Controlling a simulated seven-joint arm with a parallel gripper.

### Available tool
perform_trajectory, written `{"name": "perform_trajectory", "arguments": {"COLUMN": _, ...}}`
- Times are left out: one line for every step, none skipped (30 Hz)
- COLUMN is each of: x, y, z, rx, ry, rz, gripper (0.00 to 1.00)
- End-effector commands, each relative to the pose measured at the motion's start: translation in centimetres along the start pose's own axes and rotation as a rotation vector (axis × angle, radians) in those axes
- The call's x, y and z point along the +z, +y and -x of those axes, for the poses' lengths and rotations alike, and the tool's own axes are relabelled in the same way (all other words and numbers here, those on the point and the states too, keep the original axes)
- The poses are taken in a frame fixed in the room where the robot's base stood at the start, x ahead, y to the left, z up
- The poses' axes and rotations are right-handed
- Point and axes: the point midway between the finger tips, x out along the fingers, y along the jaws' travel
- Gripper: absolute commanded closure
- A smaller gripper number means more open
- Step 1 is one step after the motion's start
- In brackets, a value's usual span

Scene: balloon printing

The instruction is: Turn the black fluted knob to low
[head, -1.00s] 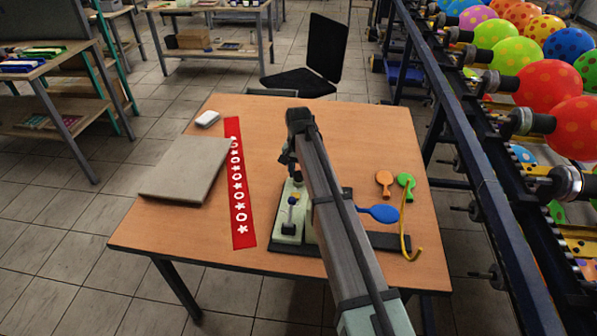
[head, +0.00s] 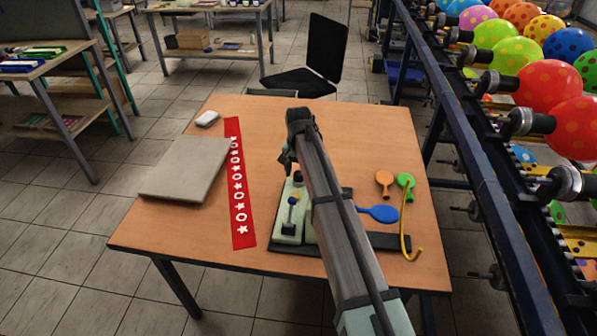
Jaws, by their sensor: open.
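The pale green machine (head: 291,240) stands on a dark base on the wooden table, partly hidden behind my arm. A small black knob-like part (head: 288,229) shows low on its front; its fluting and setting are too small to read. A blue part and a yellow part sit above it on the machine. My gripper (head: 288,168) hangs from the arm's far end, above and behind the machine's visible front, apart from the black part. It is open, and I see nothing held in it.
A grey flat slab (head: 185,168), a white block (head: 207,118) and a red strip with white stars (head: 238,190) lie left. A balloon rack runs along the right.

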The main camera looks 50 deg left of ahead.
Motion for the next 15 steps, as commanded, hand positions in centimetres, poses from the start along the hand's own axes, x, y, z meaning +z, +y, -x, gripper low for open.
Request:
{"name": "perform_trajectory", "arguments": {"x": 0.0, "y": 0.0, "z": 0.1, "rx": 0.0, "ry": 0.0, "rz": 0.0, "gripper": 0.39}}
{"name": "perform_trajectory", "arguments": {"x": 0.0, "y": 0.0, "z": 0.3, "rx": 0.0, "ry": 0.0, "rz": 0.0, "gripper": 0.39}}
{"name": "perform_trajectory", "arguments": {"x": 0.0, "y": 0.0, "z": 0.5, "rx": 0.0, "ry": 0.0, "rz": 0.0, "gripper": 0.39}}
{"name": "perform_trajectory", "arguments": {"x": 0.0, "y": 0.0, "z": 0.8, "rx": 0.0, "ry": 0.001, "rz": 0.0, "gripper": 0.39}}
{"name": "perform_trajectory", "arguments": {"x": 0.0, "y": 0.0, "z": 1.1, "rx": -0.001, "ry": 0.001, "rz": 0.0, "gripper": 0.39}}
{"name": "perform_trajectory", "arguments": {"x": -0.1, "y": 0.0, "z": 1.6, "rx": -0.001, "ry": 0.002, "rz": 0.0, "gripper": 0.39}}
{"name": "perform_trajectory", "arguments": {"x": -0.1, "y": 0.0, "z": 2.1, "rx": -0.001, "ry": 0.002, "rz": 0.0, "gripper": 0.39}}
{"name": "perform_trajectory", "arguments": {"x": -0.1, "y": 0.0, "z": 2.6, "rx": -0.001, "ry": 0.002, "rz": 0.0, "gripper": 0.39}}
{"name": "perform_trajectory", "arguments": {"x": -0.1, "y": 0.0, "z": 3.3, "rx": -0.001, "ry": 0.002, "rz": 0.0, "gripper": 0.39}}
{"name": "perform_trajectory", "arguments": {"x": -0.1, "y": -0.1, "z": 3.8, "rx": -0.001, "ry": 0.002, "rz": 0.0, "gripper": 0.39}}
{"name": "perform_trajectory", "arguments": {"x": -0.1, "y": -0.1, "z": 4.4, "rx": -0.001, "ry": 0.002, "rz": 0.0, "gripper": 0.39}}
{"name": "perform_trajectory", "arguments": {"x": -0.1, "y": -0.1, "z": 5.3, "rx": -0.002, "ry": 0.003, "rz": 0.0, "gripper": 0.39}}
{"name": "perform_trajectory", "arguments": {"x": -0.1, "y": 0.0, "z": 5.9, "rx": -0.001, "ry": 0.002, "rz": 0.0, "gripper": 0.39}}
{"name": "perform_trajectory", "arguments": {"x": -0.1, "y": -0.1, "z": 6.5, "rx": -0.001, "ry": 0.002, "rz": 0.0, "gripper": 0.39}}
{"name": "perform_trajectory", "arguments": {"x": -0.1, "y": -0.1, "z": 7.3, "rx": -0.001, "ry": 0.002, "rz": 0.0, "gripper": 0.39}}
